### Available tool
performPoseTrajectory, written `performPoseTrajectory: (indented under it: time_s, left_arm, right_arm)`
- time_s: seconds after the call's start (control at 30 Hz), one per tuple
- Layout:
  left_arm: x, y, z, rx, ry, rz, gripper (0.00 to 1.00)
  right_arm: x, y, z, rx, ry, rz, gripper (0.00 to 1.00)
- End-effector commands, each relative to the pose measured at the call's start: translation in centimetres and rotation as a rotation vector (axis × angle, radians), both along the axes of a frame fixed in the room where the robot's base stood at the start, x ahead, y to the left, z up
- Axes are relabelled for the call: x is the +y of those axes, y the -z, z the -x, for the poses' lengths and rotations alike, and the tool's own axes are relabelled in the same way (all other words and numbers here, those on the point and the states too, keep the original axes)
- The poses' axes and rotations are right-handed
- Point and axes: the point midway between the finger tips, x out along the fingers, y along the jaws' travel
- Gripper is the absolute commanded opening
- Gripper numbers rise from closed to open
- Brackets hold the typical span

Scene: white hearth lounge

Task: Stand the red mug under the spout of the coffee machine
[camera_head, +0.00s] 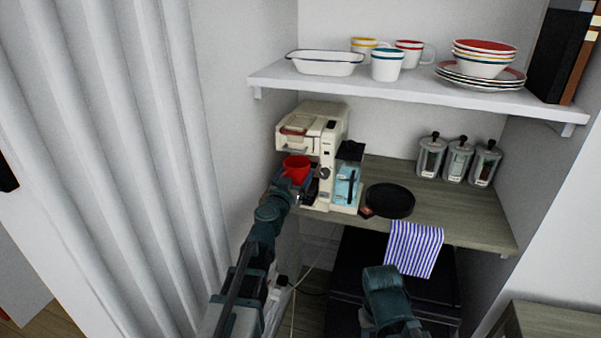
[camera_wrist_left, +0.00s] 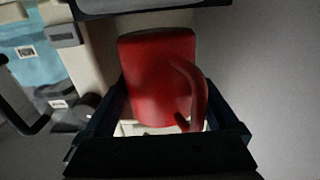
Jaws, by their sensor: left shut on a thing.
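The red mug (camera_head: 297,167) is at the left front of the cream coffee machine (camera_head: 327,135), just below its overhanging head. My left gripper (camera_head: 291,184) is shut on the mug. In the left wrist view the red mug (camera_wrist_left: 157,75) sits between the two dark fingers of the left gripper (camera_wrist_left: 165,118), with its handle toward the camera. The spout itself cannot be made out. I cannot tell whether the mug's base touches the machine. Part of my right arm shows at the bottom of the head view, but its gripper is not visible.
A blue water tank (camera_head: 347,184) is on the machine's right side. A white shelf (camera_head: 420,95) with crockery hangs above. A wall closes the left side.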

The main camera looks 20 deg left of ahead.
Motion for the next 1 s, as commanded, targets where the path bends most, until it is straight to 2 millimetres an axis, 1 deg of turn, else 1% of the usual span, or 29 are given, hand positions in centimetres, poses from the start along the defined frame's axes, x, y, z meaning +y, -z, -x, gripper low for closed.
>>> performPoseTrajectory:
  time_s: [0.03,0.17,0.2,0.27,0.53,0.7,0.73,0.77,1.0]
  left_arm:
    - [0.1,0.0,-1.3,0.0,0.0,0.0,0.06]
    - [0.1,0.0,-3.5,0.0,-0.002,0.0,0.06]
    - [-0.1,1.2,-3.0,0.0,-0.003,0.0,0.06]
    - [-0.2,1.7,-2.9,0.0,-0.003,0.0,0.06]
    - [-0.2,1.5,-2.8,0.0,-0.004,0.0,0.06]
    - [-0.2,2.0,-2.8,0.0,-0.004,0.0,0.06]
    - [-0.2,1.8,-2.8,0.0,-0.004,0.0,0.98]
    - [-0.2,1.8,-2.8,0.0,-0.004,0.0,1.0]
    - [-0.2,1.8,-2.8,0.0,-0.004,0.0,1.0]
  right_arm:
    - [0.0,0.0,0.0,0.0,0.0,0.0,0.5]
    - [0.0,0.0,0.0,0.0,0.0,0.0,0.5]
    - [0.0,1.2,0.0,0.0,0.0,0.0,0.5]
    - [0.0,1.7,0.0,0.0,0.0,0.0,0.5]
    - [0.0,1.5,0.0,0.0,0.0,0.0,0.5]
    - [0.0,2.0,0.0,0.0,0.0,0.0,0.5]
    - [0.0,1.8,0.0,0.0,0.0,0.0,0.5]
    - [0.0,1.8,0.0,0.0,0.0,0.0,0.5]
    - [0.0,1.8,0.0,0.0,0.0,0.0,0.5]
